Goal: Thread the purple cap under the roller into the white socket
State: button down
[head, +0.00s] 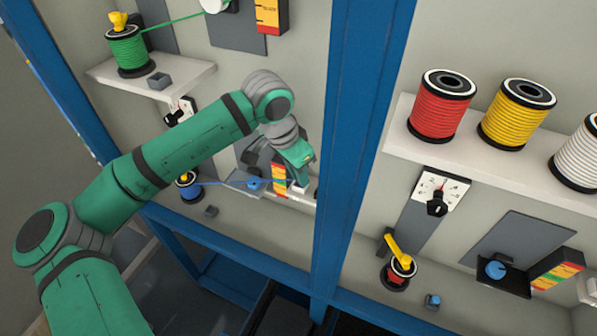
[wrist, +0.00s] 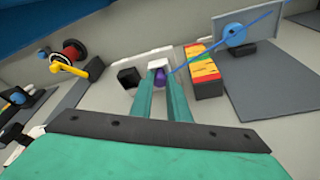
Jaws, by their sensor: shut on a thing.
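My gripper (wrist: 160,92) is shut on the purple cap (wrist: 161,79), which shows between its fingertips in the wrist view. The white socket (wrist: 159,63) is directly beyond the cap; I cannot tell whether the cap touches or enters it. A blue cable runs from the cap across the blue roller (wrist: 235,35); which side of the roller it passes is unclear. In the head view my gripper (head: 303,172) is at the white socket (head: 300,188), right of the blue roller (head: 254,184). The cable leads left to the blue spool (head: 188,190). The cap is hidden there.
A yellow, orange and red striped block (wrist: 205,72) stands close right of my fingers, and a black block (wrist: 128,76) close left. A blue upright post (head: 350,150) rises just right of my gripper. Red (head: 441,107) and yellow (head: 516,116) spools sit on the right shelf.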

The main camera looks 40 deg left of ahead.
jog(key=c, duration=1.6)
grip_release()
jog(key=v, duration=1)
jog(key=shift+r, duration=0.35)
jog(key=o, duration=1)
jog(key=shift+o, duration=0.2)
jog(key=shift+s+r, duration=0.1)
jog(key=shift+r, duration=0.15)
